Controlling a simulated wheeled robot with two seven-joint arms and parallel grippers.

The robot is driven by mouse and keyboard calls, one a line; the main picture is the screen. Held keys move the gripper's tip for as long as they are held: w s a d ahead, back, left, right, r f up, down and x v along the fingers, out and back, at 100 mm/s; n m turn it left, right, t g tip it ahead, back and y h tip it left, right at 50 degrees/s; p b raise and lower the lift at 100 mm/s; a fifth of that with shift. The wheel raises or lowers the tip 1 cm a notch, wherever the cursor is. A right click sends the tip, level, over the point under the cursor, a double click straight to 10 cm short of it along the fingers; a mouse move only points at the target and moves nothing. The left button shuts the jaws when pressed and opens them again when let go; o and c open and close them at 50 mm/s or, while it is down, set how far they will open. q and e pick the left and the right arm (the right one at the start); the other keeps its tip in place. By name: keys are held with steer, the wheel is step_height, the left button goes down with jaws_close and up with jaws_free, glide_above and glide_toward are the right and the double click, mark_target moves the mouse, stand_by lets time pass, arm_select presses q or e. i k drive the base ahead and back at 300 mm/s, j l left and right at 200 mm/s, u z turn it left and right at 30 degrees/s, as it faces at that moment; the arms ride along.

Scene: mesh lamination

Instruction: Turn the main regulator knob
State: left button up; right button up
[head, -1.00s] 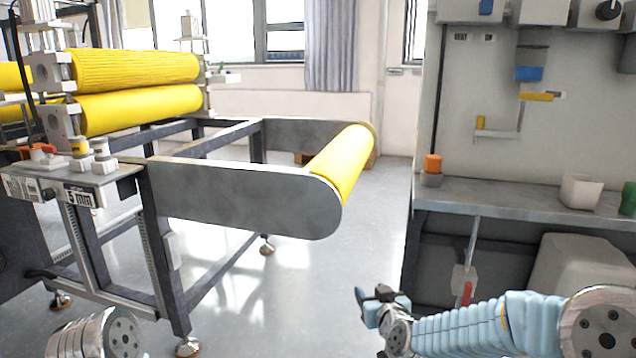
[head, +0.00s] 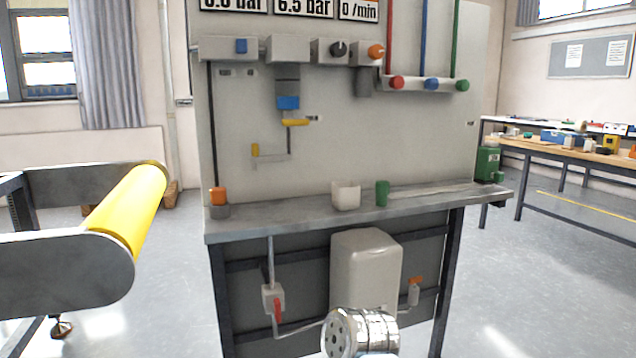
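The grey panel (head: 400,120) of a workbench faces me in the head view, with a row of small control boxes along its top. One box carries a black round knob (head: 338,48), and the box to its right carries an orange knob (head: 375,51). A blue part (head: 240,45) sits on the leftmost box. Another orange-topped fitting (head: 218,196) stands at the left end of the bench shelf. I cannot tell from labels which one is the main regulator knob. Neither gripper shows; only a metal joint of my arm is at the bottom.
The bench shelf (head: 290,222) holds a white cup (head: 345,195) and a green cup (head: 382,193). A red-handled valve (head: 277,308) is below it. A yellow roller machine (head: 130,210) stands left, a wooden table (head: 570,155) right. Floor between roller and bench is open.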

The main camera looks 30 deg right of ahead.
mark_target(338, 49)
steer(key=z, duration=1.35)
